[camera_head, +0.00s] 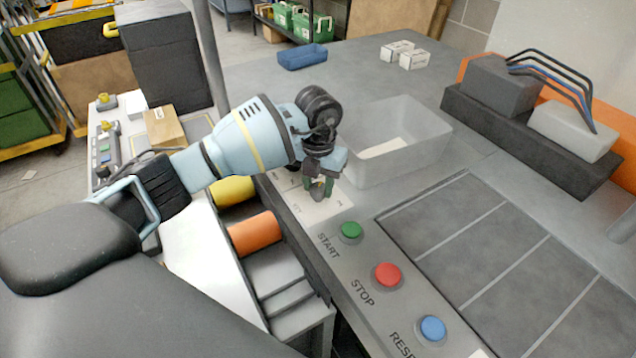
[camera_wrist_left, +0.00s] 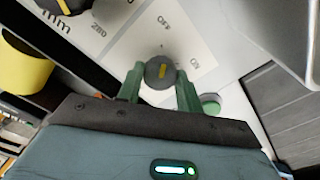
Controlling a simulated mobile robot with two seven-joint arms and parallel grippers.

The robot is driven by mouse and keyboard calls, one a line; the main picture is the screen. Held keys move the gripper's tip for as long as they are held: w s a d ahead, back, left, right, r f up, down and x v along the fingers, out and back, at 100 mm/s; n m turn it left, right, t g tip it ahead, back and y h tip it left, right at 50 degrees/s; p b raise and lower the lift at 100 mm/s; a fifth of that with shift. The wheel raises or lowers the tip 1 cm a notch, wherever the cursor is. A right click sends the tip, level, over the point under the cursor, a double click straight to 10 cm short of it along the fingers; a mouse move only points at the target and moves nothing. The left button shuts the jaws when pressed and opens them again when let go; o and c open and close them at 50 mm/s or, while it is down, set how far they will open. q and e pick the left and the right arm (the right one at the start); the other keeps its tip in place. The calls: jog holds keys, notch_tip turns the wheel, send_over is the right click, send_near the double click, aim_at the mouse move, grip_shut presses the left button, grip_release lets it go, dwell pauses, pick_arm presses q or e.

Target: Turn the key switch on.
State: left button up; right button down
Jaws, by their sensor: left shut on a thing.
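The key switch (camera_wrist_left: 160,75) is a dark round knob with a yellow mark, on a white plate (camera_wrist_left: 135,45) printed OFF and ON. In the left wrist view its yellow mark points roughly up the picture, toward the OFF side rather than ON. My left gripper (camera_head: 321,188) reaches down over the plate (camera_head: 322,210) at the panel's edge. In the left wrist view its green fingers (camera_wrist_left: 159,87) are shut on the knob, one on each side. In the head view the gripper mostly hides the knob. My right gripper is not in view.
Green START (camera_head: 350,231), red STOP (camera_head: 387,275) and blue RESET (camera_head: 432,328) buttons line the panel close by. A grey open bin (camera_head: 420,145) stands just behind the gripper. Yellow (camera_head: 233,190) and orange (camera_head: 254,233) cylinders lie beside the panel, below my arm.

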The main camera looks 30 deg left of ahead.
pick_arm(q)
jog(key=m, duration=0.4)
jog(key=shift+m, duration=0.3)
jog(key=m, duration=0.3)
jog(key=shift+f+m, duration=0.1)
jog(key=shift+m, duration=0.2)
jog(key=m, duration=0.3)
jog(key=shift+m+b, duration=0.3)
jog(key=shift+b, duration=0.1)
jog(key=m, duration=0.3)
jog(key=shift+m, duration=0.4)
jog(key=shift+b, duration=0.3)
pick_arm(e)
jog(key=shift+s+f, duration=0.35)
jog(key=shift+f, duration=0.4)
pick_arm(q)
jog(key=shift+m, duration=0.3)
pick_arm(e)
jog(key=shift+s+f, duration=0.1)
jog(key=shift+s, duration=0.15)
pick_arm(q)
jog(key=o, duration=1)
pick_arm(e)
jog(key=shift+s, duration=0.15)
